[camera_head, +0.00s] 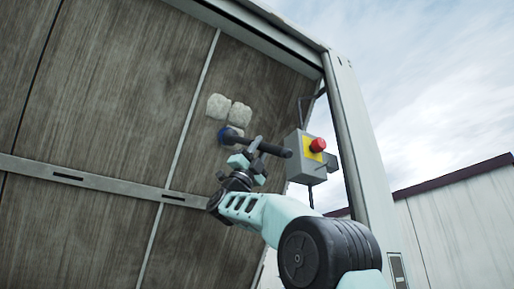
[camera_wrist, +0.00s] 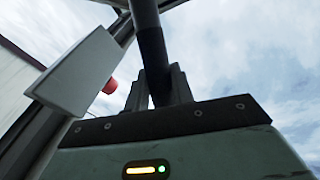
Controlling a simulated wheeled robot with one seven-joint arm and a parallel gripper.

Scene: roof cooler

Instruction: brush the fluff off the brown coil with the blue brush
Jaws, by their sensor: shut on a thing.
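The brown coil (camera_head: 95,115) is a large upright panel with fine vertical streaks, filling the left of the head view. Pale grey fluff clumps (camera_head: 217,106) cling to its upper right part, with another clump (camera_head: 240,114) beside and a lower one partly behind the brush. My gripper (camera_head: 254,158) is shut on the dark handle of the blue brush (camera_head: 229,135). In the wrist view the black handle (camera_wrist: 151,48) runs up between the fingers; the brush head is out of view.
A grey box (camera_head: 298,157) with a red button (camera_head: 317,145) on yellow stands right of my gripper, close to the handle's end. A pale rail (camera_head: 85,181) crosses the coil. A light frame post (camera_head: 352,140) edges it at right. A wall (camera_head: 460,215) stands beyond.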

